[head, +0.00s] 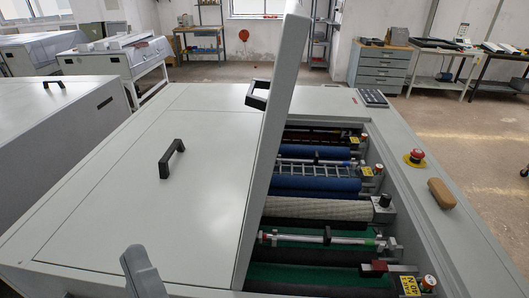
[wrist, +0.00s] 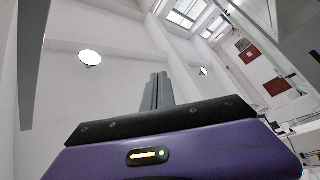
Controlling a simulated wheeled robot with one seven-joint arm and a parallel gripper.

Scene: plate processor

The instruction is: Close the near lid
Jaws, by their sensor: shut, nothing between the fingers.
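One grey lid (head: 278,125) of the plate processor stands raised and steeply tilted in the head view, with a black handle (head: 257,95) on its left face. The rollers beside it are uncovered. A flat grey cover (head: 120,185) with its own black handle (head: 172,158) lies down to the left. My gripper (wrist: 158,82) is shut and empty in the wrist view, its grey fingers pointing up against walls and ceiling. A grey part, likely of my arm or gripper, shows at the bottom of the head view, left of the raised lid and apart from its handle.
The open bay holds several rollers (head: 325,209). On the right rim are a red stop button (head: 414,157), a brown block (head: 441,193) and a keypad (head: 372,97). Another grey machine (head: 50,125) stands at left. Floor is free at right.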

